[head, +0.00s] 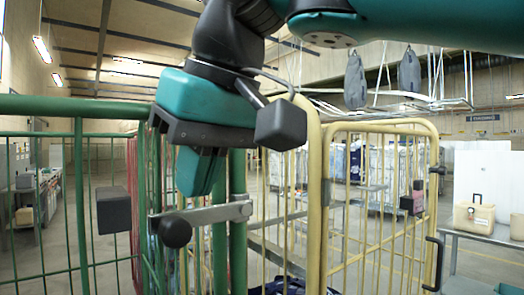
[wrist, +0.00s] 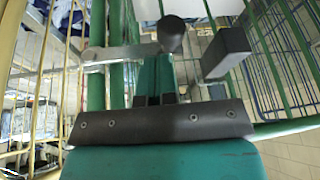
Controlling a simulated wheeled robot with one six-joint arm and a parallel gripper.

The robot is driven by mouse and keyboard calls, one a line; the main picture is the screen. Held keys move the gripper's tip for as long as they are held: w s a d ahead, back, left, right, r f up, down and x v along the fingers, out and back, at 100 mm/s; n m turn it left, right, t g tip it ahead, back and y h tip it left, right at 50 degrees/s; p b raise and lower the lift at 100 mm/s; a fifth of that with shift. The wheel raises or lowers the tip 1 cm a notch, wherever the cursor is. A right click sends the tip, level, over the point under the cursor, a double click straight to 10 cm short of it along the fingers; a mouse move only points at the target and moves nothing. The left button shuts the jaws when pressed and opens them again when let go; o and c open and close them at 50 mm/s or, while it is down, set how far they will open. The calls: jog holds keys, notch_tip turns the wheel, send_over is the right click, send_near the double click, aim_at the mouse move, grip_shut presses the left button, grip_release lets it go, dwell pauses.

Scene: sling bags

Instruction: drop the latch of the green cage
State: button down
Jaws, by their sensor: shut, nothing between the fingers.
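The green cage (head: 60,105) stands at the left, with upright green bars and a thick top rail. Its latch is a grey metal bar (head: 212,214) with a black ball knob (head: 174,231) at its left end, lying nearly level across the green posts. The bar (wrist: 120,53) and knob (wrist: 171,33) also show in the wrist view. A dark grey block (head: 113,210) sits on the cage bars left of the knob. My teal gripper (head: 197,190) is shut and empty, pointing down just above the latch bar near the knob. I cannot tell whether it touches.
A yellow cage (head: 380,127) stands close on the right of the green one, with a black handle (head: 433,262). Grey sling bags (head: 355,80) hang from an overhead rail behind. A table with a tan case (head: 474,214) is at the far right.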

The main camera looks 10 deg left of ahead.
jog(key=shift+s+a+f+b, duration=0.2)
jog(key=shift+f+b, duration=0.15)
jog(key=shift+f, duration=0.15)
jog(key=shift+s+a+f+b, duration=0.1)
jog(key=shift+s+f+b, duration=0.1)
jog(key=shift+f+b, duration=0.2)
jog(key=shift+f, duration=0.25)
